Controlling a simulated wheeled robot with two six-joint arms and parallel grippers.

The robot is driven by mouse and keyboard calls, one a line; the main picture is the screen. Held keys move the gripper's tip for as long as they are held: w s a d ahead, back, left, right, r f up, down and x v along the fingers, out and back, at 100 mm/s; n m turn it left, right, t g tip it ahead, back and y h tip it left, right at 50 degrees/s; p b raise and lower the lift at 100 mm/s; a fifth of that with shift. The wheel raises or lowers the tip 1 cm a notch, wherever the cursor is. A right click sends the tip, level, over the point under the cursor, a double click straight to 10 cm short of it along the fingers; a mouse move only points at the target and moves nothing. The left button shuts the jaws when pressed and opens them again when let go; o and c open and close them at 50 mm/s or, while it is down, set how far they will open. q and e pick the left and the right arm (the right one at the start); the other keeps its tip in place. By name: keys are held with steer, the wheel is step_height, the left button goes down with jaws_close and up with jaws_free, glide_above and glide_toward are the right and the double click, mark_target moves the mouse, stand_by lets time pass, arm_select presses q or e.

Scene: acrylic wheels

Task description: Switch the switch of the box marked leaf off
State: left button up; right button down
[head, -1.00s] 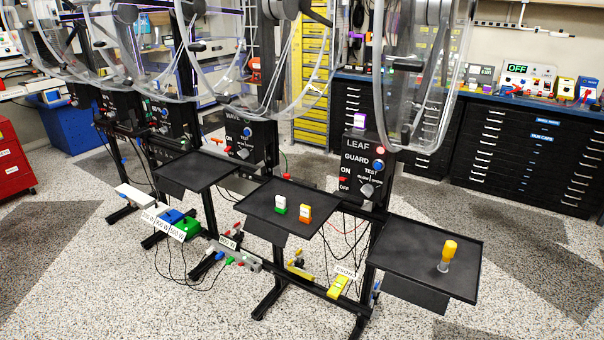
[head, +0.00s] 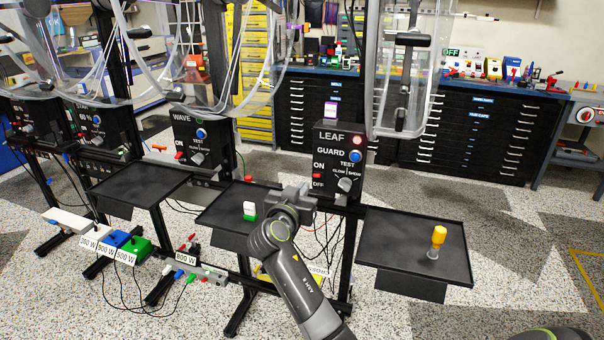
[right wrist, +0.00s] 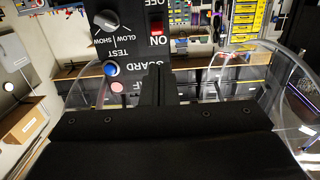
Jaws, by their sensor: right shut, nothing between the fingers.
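The black box marked LEAF (head: 334,153) stands on a post at centre right in the head view. Its red switch (head: 318,176) sits between the words ON and OFF; its exact position is too small to tell. The switch also shows in the right wrist view (right wrist: 155,32), where the box appears upside down. The box has a pinkish lamp, a blue button and a grey knob. My right gripper (right wrist: 158,84) is shut and empty, in front of the box and apart from the switch. In the head view it is just below and left of the switch. My left gripper is not in view.
A clear wheel (head: 405,95) hangs above the box. A black tray (head: 385,235) to the right holds a yellow-topped piece (head: 438,240). The middle tray (head: 212,216), partly behind my arm, holds a green-and-white block (head: 249,210). A WAVE box (head: 198,140) stands left.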

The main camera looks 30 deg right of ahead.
mark_target(318, 175)
steer(key=shift+s+d, duration=0.1)
steer(key=shift+p+x, duration=0.85)
steer(key=shift+x, duration=4.15)
steer(key=shift+f+b, duration=0.15)
steer(key=shift+b, duration=0.75)
steer(key=shift+h+b, duration=0.3)
steer(key=shift+b, duration=0.2)
